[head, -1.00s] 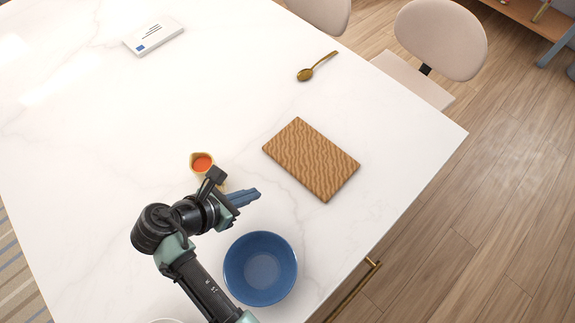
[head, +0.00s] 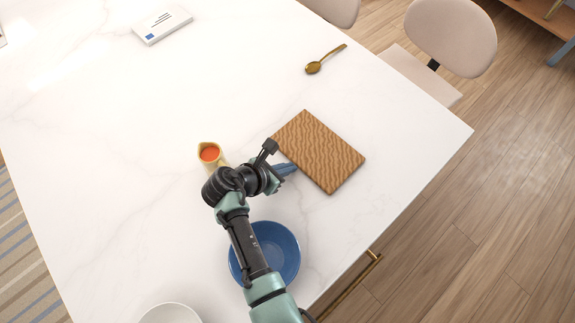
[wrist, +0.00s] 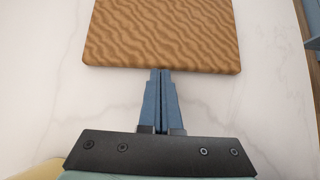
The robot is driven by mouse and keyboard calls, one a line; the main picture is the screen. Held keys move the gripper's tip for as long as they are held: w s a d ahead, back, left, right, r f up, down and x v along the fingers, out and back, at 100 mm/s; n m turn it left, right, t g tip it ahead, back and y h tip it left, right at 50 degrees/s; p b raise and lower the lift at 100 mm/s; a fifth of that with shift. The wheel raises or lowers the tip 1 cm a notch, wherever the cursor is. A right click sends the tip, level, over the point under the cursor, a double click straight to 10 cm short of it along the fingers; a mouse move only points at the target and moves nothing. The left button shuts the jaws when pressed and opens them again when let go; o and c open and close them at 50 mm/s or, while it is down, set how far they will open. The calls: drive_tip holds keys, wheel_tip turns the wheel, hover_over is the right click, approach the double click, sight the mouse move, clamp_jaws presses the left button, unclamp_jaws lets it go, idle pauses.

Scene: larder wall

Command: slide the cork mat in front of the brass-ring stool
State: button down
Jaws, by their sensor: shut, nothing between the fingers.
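The cork mat (head: 320,152), a brown board with a wavy grain, lies flat on the white marble-look counter; in the wrist view the mat (wrist: 163,30) fills the top. My gripper (head: 293,168) is shut and empty, low by the mat's lower-left edge. In the wrist view its blue fingertips (wrist: 161,72) are at the mat's near edge; I cannot tell whether they touch it. Two beige stools stand past the counter's far edge, one (head: 451,36) at the upper right and one (head: 335,8) cut off at the top. No brass ring shows on either.
A blue bowl (head: 281,262) is partly behind my arm. A small yellow jug (head: 209,153) with orange contents is left of my gripper. A gold spoon (head: 325,59) lies beyond the mat. A white box (head: 162,25) lies upper left. The counter between mat and spoon is clear.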

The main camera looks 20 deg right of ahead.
drive_tip(key=w+d+b, duration=0.2)
drive_tip(key=d, duration=0.5)
drive_tip(key=w+d+b, duration=0.2)
drive_tip(key=w+d, duration=0.1)
drive_tip(key=d, duration=0.4)
drive_tip(key=w+d+b, duration=0.2)
drive_tip(key=w+d, duration=0.1)
drive_tip(key=d, duration=0.4)
drive_tip(key=shift+w+d+f, duration=0.15)
drive_tip(key=shift+w+f, duration=0.05)
drive_tip(key=shift+d+r, duration=0.15)
drive_tip(key=shift+d, duration=0.15)
drive_tip(key=a, duration=0.1)
drive_tip(key=s+a+p, duration=0.1)
drive_tip(key=a+p, duration=0.1)
drive_tip(key=a, duration=0.1)
drive_tip(key=shift+s+a+r, duration=0.1)
drive_tip(key=shift+s+r, duration=0.05)
drive_tip(key=shift+r, duration=0.15)
drive_tip(key=v, duration=0.3)
drive_tip(key=shift+s+p, duration=0.15)
drive_tip(key=shift+p, duration=0.25)
drive_tip(key=shift+p+v, duration=0.35)
drive_tip(key=shift+v, duration=2.8)
